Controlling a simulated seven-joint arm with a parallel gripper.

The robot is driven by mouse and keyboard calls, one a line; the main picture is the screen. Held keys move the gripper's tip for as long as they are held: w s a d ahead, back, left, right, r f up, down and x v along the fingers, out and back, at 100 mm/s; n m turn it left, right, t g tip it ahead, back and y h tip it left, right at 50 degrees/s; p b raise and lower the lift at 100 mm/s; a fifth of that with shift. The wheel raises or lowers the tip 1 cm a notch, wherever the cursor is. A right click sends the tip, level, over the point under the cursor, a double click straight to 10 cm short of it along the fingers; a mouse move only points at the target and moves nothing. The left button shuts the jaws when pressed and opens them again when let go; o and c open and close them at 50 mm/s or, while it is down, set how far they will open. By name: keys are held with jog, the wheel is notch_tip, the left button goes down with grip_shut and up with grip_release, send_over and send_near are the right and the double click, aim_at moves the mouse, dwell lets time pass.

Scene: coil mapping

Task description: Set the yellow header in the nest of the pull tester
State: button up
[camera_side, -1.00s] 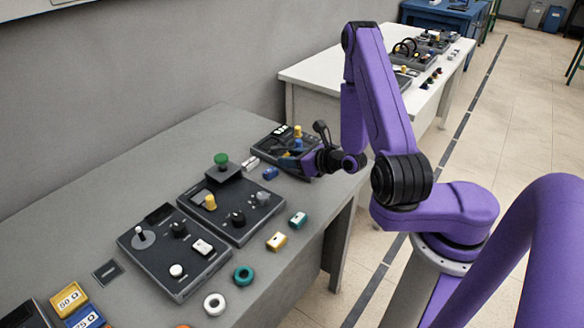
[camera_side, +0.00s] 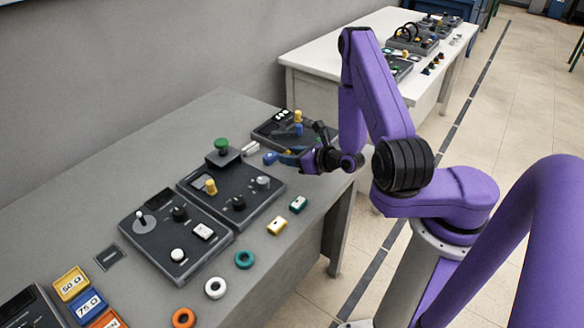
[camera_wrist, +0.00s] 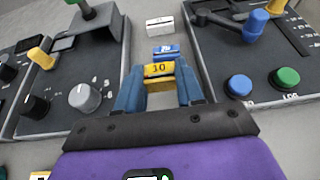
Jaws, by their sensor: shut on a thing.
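My gripper (camera_wrist: 160,82) is shut on the yellow header (camera_wrist: 159,69), a small block marked "10" held between its blue fingers. I cannot tell whether the header touches the bench. In the side view my gripper (camera_side: 288,158) is low over the back of the grey bench, and the header cannot be made out there. A dark instrument with a blue-knobbed lever and blue and green buttons, maybe the pull tester (camera_wrist: 212,62), stands right of my gripper; in the side view it is at the back (camera_side: 268,134). Its nest cannot be made out clearly.
A blue header (camera_wrist: 166,52) lies just beyond the held one, and a white header (camera_wrist: 160,25) behind that. A dark instrument with dials and a green knob (camera_side: 221,145) stands to the left. A yellow-and-white block (camera_side: 277,226) and rings lie along the front edge.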

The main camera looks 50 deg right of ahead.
aim_at(292, 175)
jog(key=shift+f, duration=2.15)
jog(key=shift+f, duration=0.15)
jog(key=o, duration=1)
